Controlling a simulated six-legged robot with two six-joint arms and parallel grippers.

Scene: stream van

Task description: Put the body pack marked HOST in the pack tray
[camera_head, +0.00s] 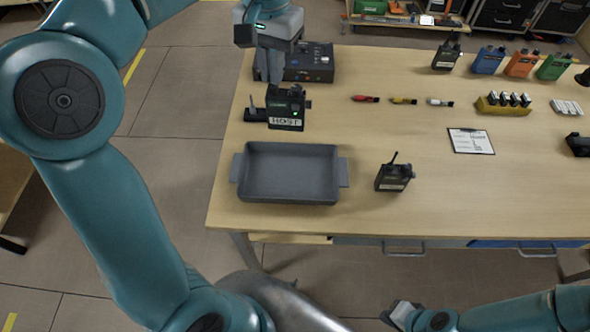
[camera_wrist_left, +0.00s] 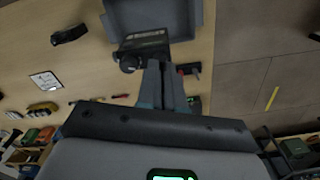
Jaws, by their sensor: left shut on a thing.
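The black body pack marked HOST (camera_head: 286,108) is upright at the table's left side, with a green light on it. My left gripper (camera_head: 270,78) points down and is shut on the pack's top. In the left wrist view the pack (camera_wrist_left: 143,44) shows at the fingertips (camera_wrist_left: 165,66). I cannot tell whether its base touches the table. The empty grey pack tray (camera_head: 243,178) lies on the table just in front of the pack; its edge also shows in the wrist view (camera_wrist_left: 187,15). My right gripper (camera_head: 398,313) is low, off the table's front; its jaws are unclear.
Another black pack (camera_head: 393,178) stands right of the tray. A black pack (camera_head: 446,54) and blue, orange and green packs (camera_head: 520,63) stand at the back right. A dark box (camera_head: 312,63) is behind the HOST pack. A clipboard (camera_head: 471,141) lies right of centre.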

